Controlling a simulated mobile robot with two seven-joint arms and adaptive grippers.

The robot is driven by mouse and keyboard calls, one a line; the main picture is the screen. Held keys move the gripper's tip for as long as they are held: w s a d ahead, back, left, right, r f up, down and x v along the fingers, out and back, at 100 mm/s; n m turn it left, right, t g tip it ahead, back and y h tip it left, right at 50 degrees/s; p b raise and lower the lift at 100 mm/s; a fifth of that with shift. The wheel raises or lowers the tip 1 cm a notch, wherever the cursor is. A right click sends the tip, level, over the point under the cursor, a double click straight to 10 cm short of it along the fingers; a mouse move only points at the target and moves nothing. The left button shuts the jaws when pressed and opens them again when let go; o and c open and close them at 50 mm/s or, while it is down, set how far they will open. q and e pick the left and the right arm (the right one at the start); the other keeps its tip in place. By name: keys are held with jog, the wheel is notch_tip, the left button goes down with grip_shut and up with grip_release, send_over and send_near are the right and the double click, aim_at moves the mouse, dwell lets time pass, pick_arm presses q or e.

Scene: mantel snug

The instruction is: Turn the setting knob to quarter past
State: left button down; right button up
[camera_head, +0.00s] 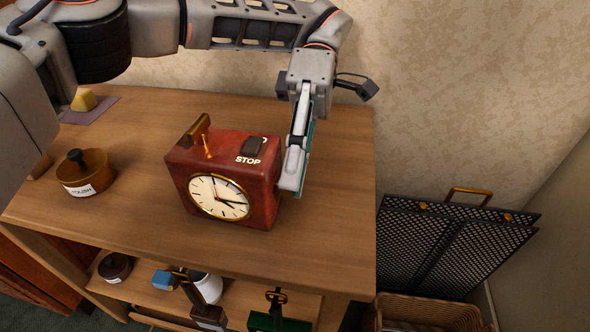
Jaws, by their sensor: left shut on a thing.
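A red-brown clock (223,168) stands upright on the wooden table, its round white dial (219,196) facing me. Dark hands point to the lower right of the dial, and a thin reddish hand points up. The top carries a dark button beside the word STOP and brass fittings. My left gripper (291,188) reaches down at the clock's right side, shut at that side. The setting knob is hidden behind the fingers, so its shape and turn cannot be seen. My right gripper is not in view.
A brown lidded polish pot (86,173) and a yellow block (83,100) on a purple cloth are at the left. A lower shelf (145,290) holds several small items. A black mesh screen (450,240) and wicker basket (425,312) stand right. The table right of the gripper is clear.

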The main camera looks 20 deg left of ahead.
pick_arm(q)
jog(key=shift+f, duration=0.1)
jog(key=c, duration=1.9)
grip_release()
